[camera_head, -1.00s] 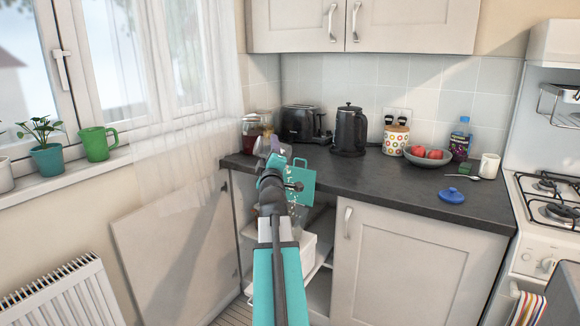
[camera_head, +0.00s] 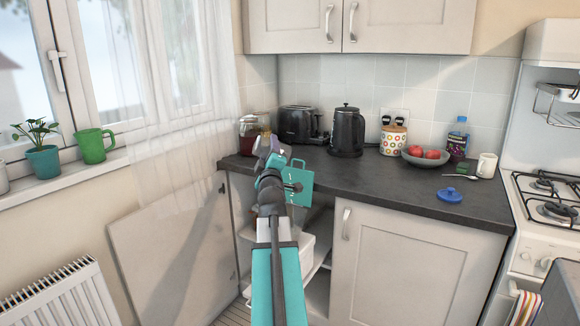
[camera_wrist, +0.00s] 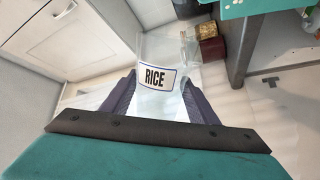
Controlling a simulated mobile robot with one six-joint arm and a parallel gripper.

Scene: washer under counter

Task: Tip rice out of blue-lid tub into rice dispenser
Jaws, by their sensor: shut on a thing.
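My gripper (camera_wrist: 158,100) is shut on a clear tub (camera_wrist: 155,105), with a dark finger on each side of it in the wrist view. A white label reading RICE faces the wrist camera. In the head view my gripper is in front of the counter's left end, and my arm largely hides the tub. A loose blue lid (camera_head: 450,195) lies on the counter at the right. A white open-topped container (camera_head: 308,250) stands low in the open cupboard below my gripper. I cannot tell whether it is the rice dispenser, nor how much rice is in the tub.
The dark counter (camera_head: 385,187) holds a toaster (camera_head: 297,124), black kettle (camera_head: 346,132), spotted canister (camera_head: 394,140), fruit bowl (camera_head: 425,158) and white mug (camera_head: 487,166). The open cupboard door (camera_head: 175,245) stands at the left. The counter front between arm and lid is clear.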

